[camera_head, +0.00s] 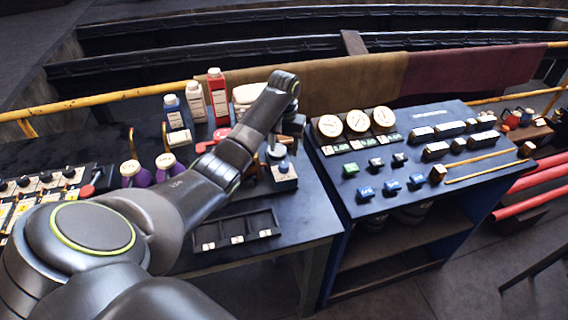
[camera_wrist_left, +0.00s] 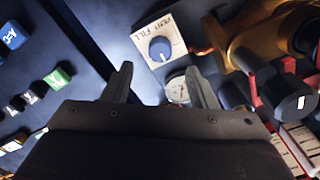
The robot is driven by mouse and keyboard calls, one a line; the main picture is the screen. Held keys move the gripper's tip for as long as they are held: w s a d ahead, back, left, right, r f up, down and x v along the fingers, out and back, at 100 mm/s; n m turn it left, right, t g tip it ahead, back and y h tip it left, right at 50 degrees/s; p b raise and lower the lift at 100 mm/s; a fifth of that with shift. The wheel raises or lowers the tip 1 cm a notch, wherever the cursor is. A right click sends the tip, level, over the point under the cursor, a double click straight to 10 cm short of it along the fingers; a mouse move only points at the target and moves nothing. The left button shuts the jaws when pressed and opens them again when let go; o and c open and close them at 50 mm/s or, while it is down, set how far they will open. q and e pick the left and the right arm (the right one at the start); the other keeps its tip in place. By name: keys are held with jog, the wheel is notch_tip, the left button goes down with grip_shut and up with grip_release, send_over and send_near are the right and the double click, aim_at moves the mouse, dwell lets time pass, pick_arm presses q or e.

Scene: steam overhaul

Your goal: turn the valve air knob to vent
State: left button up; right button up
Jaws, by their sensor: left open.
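The valve air knob (camera_wrist_left: 160,49) is a round blue knob on a pale plate (camera_wrist_left: 178,38) lettered VENT and FILL, seen in the left wrist view. I cannot tell which word it points at. A small round gauge (camera_wrist_left: 178,90) sits close to the plate, between the fingers in the picture. My left gripper (camera_wrist_left: 162,82) is open and empty, its fingertips apart from the knob. In the head view the left gripper (camera_head: 284,136) hangs over a small block with a blue knob (camera_head: 284,167) at the table's right part. My right gripper is not in view.
A blue console (camera_head: 425,155) with dials and blue and green buttons stands to the right, across a gap. An empty black tray (camera_head: 236,231) lies at the table's front. Bottles (camera_head: 196,102) stand behind my left arm. A brass part (camera_wrist_left: 255,35) is right of the knob.

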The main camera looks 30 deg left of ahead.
aim_at(284, 164)
pick_arm(q)
notch_tip(284, 164, down, 7)
jog(key=shift+r+p, duration=0.15)
jog(key=shift+p, duration=0.15)
jog(key=c, duration=1)
jog(key=shift+o, duration=0.2)
jog(key=shift+r, duration=0.1)
